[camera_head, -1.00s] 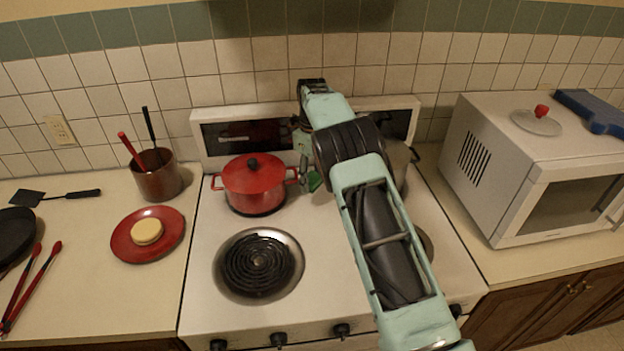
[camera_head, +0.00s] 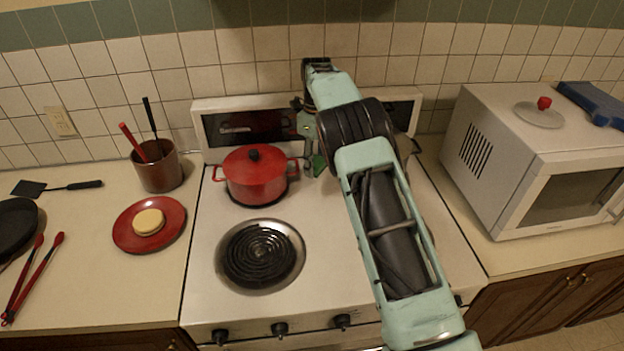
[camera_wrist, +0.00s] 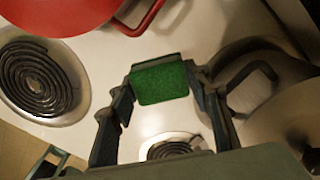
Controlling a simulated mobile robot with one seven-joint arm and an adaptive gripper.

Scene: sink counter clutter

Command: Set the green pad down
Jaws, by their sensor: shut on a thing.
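The green pad (camera_wrist: 161,83) is held between the fingertips of my gripper (camera_wrist: 160,85) in the wrist view, above the white stovetop. In the head view my gripper (camera_head: 312,158) is partly hidden behind my arm, just right of the red pot, and a small green part of the pad (camera_head: 319,163) shows there. How far the pad is above the stove surface is hard to tell.
The red lidded pot (camera_head: 255,178) stands on the back left of the stove (camera_head: 209,262). A grey pot (camera_wrist: 262,85) is on the right in the wrist view. The front left burner (camera_head: 260,253) is bare. A microwave (camera_head: 500,190) stands at right.

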